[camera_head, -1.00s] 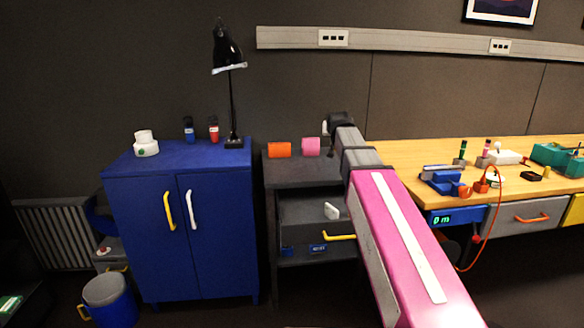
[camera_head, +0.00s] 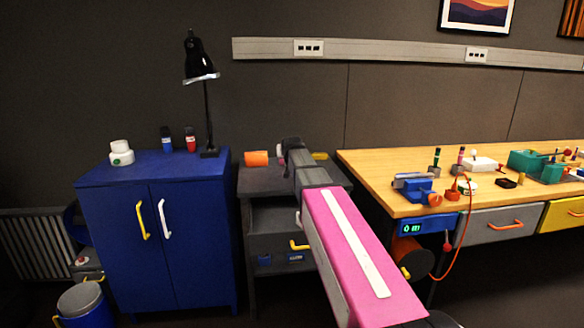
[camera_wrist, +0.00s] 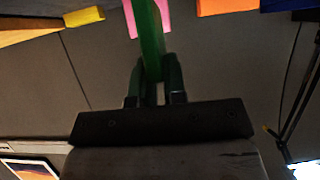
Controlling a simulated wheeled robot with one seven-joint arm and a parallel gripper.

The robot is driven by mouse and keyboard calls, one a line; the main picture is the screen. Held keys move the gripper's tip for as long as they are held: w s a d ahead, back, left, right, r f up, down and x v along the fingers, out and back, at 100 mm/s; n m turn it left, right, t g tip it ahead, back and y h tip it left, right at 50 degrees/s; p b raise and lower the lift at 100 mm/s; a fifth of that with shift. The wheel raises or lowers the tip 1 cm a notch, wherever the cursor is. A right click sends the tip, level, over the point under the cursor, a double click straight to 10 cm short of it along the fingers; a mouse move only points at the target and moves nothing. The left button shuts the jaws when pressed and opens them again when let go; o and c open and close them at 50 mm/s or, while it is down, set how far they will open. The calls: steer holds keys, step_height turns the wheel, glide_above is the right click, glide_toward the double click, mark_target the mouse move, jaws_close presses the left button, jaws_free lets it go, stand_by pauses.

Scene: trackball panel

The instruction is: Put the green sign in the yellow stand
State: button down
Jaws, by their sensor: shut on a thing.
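My gripper (camera_wrist: 154,82) is shut on the green sign (camera_wrist: 149,30), seen as a narrow green strip between the fingers in the wrist view. In the head view my gripper (camera_head: 293,146) is over the back of the dark grey cabinet top, and the sign cannot be made out there. The yellow stand (camera_head: 320,156) shows just right of my gripper on that top. It also shows at the upper left of the wrist view (camera_wrist: 84,16), apart from the sign.
An orange block (camera_head: 256,158) and a partly hidden pink block (camera_head: 281,153) stand left of my gripper. The dark grey cabinet (camera_head: 262,185) is between a blue cabinet (camera_head: 130,180) with a black lamp (camera_head: 207,110) and a wooden workbench (camera_head: 385,170) with several devices.

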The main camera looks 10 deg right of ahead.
steer(key=shift+w+d+f, duration=0.2)
steer(key=shift+d+f, duration=0.3)
steer(key=shift+f, duration=0.5)
steer(key=shift+w+d+f, duration=0.2)
steer(key=shift+d+f, duration=0.3)
steer(key=shift+f, duration=0.45)
steer(key=shift+w+d+f, duration=0.2)
steer(key=shift+d+f, duration=0.3)
steer(key=shift+f, duration=0.5)
steer(key=shift+f, duration=0.15)
steer(key=c, duration=1.2)
jaws_free()
steer(key=shift+o, duration=0.2)
